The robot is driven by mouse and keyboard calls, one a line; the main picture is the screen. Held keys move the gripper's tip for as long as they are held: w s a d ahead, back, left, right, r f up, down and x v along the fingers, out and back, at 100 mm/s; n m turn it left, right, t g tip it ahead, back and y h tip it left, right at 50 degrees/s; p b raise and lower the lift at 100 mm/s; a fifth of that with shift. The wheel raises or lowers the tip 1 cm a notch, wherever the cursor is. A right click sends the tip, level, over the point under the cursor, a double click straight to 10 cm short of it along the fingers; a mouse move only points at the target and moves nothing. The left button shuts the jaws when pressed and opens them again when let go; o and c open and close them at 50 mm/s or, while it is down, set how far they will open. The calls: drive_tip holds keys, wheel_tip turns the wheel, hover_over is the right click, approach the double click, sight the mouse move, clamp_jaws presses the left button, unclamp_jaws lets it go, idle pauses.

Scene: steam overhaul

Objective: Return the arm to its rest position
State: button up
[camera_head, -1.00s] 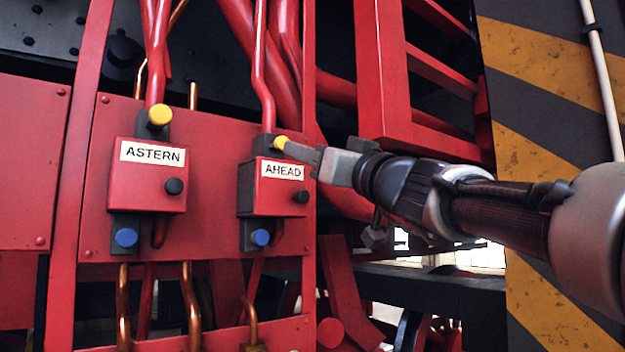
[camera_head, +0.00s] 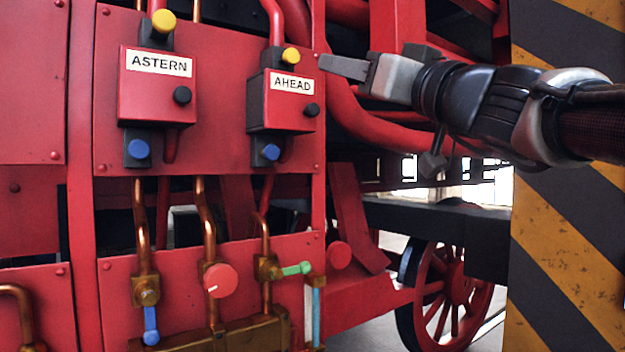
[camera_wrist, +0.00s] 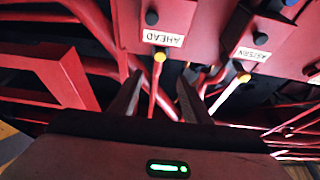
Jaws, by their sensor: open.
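My gripper (camera_head: 345,68) is in the head view, to the right of the AHEAD box (camera_head: 285,102), with its fingertips apart from the box's yellow button (camera_head: 291,55). In the wrist view my gripper (camera_wrist: 160,92) shows two separated fingers with nothing between them that they hold. The AHEAD box also shows there (camera_wrist: 165,22), upside down, with its yellow button (camera_wrist: 160,57) beyond the fingers. The ASTERN box (camera_head: 157,88) stands to the left on the same red panel, with a yellow button on top and a blue one below.
Below the boxes are copper pipes (camera_head: 205,225), a red round knob (camera_head: 220,280), a green-handled valve (camera_head: 297,269) and a blue-handled valve (camera_head: 151,325). A striped yellow and black pillar (camera_head: 565,240) stands at the right, behind my arm. A red spoked wheel (camera_head: 445,295) is low behind.

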drive_tip(key=s+a+f+m+g+h+p, duration=0.1)
drive_tip(key=s+a+f+g+h+p, duration=0.2)
drive_tip(key=f, duration=0.7)
drive_tip(key=s+a+f+m+g+h+p, duration=0.1)
drive_tip(key=s+f+g+p, duration=0.3)
drive_tip(key=f, duration=0.7)
drive_tip(key=s+d+f+m+g+h+p, duration=0.2)
drive_tip(key=s+d+f+g+h, duration=0.1)
drive_tip(key=f, duration=0.7)
drive_tip(key=s+d+f+m+g+h+p, duration=0.2)
drive_tip(key=s+d+f+h, duration=0.3)
drive_tip(key=s+d+f, duration=0.3)
drive_tip(key=shift+s+d+f+m+g+h, duration=0.35)
drive_tip(key=shift+f+g, duration=0.25)
drive_tip(key=shift+f, duration=0.3)
drive_tip(key=shift+c, duration=0.5)
